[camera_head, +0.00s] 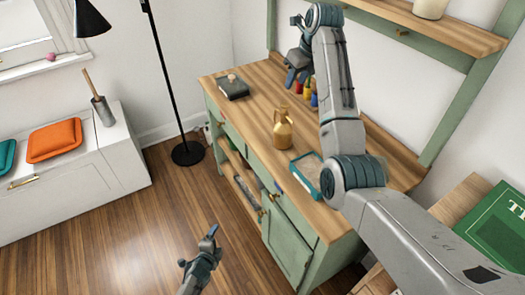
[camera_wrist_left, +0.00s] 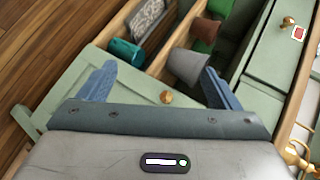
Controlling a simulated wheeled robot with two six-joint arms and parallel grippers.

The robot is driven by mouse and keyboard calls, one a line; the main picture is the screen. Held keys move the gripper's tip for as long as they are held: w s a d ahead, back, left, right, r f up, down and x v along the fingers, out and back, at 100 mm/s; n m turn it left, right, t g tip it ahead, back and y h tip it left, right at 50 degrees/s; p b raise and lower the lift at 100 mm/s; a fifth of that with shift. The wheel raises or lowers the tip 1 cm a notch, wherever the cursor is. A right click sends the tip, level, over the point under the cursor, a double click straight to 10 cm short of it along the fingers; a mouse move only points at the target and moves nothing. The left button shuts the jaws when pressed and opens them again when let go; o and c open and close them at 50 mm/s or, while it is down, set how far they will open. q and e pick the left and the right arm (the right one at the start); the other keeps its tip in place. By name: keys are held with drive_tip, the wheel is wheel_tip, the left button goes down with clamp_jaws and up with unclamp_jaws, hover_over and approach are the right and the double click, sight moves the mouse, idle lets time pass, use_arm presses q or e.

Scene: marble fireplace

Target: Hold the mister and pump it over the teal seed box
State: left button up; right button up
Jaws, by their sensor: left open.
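The mister appears to be the brass bottle (camera_head: 283,133) with a small side handle, upright on the wooden top of the green cabinet. The teal-rimmed seed box (camera_head: 299,178) lies on the same top, nearer the front and partly behind my right arm. My left gripper (camera_head: 198,247) is open and empty, low above the floor, left of the cabinet and apart from the mister. Its spread fingers also show in the left wrist view (camera_wrist_left: 158,88), facing the cabinet's lower shelves. My right gripper (camera_head: 296,76) is over the cabinet's back part; its fingers are too small to read.
A dark book (camera_head: 233,90) and small coloured bottles (camera_head: 308,92) stand further back on the top. A green cabinet door (camera_head: 287,240) is below. Pots (camera_wrist_left: 188,66) sit on the lower shelf. A black floor lamp (camera_head: 187,153) stands left; open floor lies between.

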use_arm(q)
drive_tip(key=w+d+r+m+t+h, duration=0.1)
drive_tip(key=w+d+r+m+t, duration=0.2)
drive_tip(key=w+r, duration=0.45)
drive_tip(key=m+h, duration=0.8)
drive_tip(key=m, duration=1.5)
approach(282, 134)
wheel_tip(282, 134, down, 3)
drive_tip(key=w, duration=0.3)
drive_tip(key=shift+w+a+h, duration=0.1)
drive_tip(key=shift+w+h, duration=0.1)
drive_tip(key=shift+h, duration=0.1)
drive_tip(key=x, duration=1)
drive_tip(key=shift+f, duration=0.3)
drive_tip(key=shift+c, duration=0.5)
drive_tip(key=c, duration=1.2)
use_arm(e)
clamp_jaws()
